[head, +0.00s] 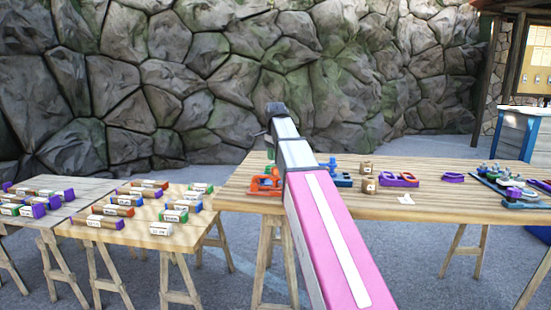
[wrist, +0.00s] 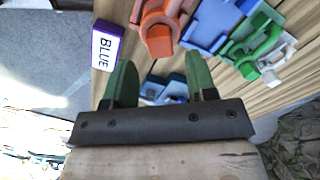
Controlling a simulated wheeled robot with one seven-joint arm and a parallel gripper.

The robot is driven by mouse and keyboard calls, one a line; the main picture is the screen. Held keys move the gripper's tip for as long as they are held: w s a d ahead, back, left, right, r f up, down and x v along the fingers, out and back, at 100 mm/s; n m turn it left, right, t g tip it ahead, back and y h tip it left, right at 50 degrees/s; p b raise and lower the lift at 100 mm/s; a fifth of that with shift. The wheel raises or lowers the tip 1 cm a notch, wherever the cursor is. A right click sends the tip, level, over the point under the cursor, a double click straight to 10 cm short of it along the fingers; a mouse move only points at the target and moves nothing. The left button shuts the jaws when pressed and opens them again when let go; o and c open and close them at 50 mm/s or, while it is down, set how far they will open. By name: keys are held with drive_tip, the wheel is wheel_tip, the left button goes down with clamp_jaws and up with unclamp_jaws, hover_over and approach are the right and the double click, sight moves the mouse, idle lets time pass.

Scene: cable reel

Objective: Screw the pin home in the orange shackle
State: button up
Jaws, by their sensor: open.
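An orange shackle (head: 266,184) stands on an orange base near the left end of the long wooden table, partly hidden by my arm in the head view. In the wrist view, orange parts that look like it (wrist: 160,28) show at the top edge, cut off by the frame. I cannot make out its pin clearly. My gripper (wrist: 158,64) is open, with two green fingers apart and nothing visibly held. The orange parts lie beyond the fingertips and are not touched. A blue object (wrist: 172,86) shows between and behind the fingers.
Purple shackles (head: 398,180) sit farther right on the long table (head: 330,203). Smaller tables left hold several labelled blocks (head: 118,210).

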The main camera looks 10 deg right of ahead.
drive_tip(key=shift+f, duration=2.25)
clamp_jaws()
drive_tip(key=m, duration=0.4)
drive_tip(key=shift+m, duration=0.4)
drive_tip(key=m, duration=0.4)
drive_tip(key=shift+m, duration=0.3)
drive_tip(key=m, duration=0.4)
drive_tip(key=shift+m, duration=0.3)
drive_tip(key=m, duration=0.4)
drive_tip(key=shift+f, duration=0.1)
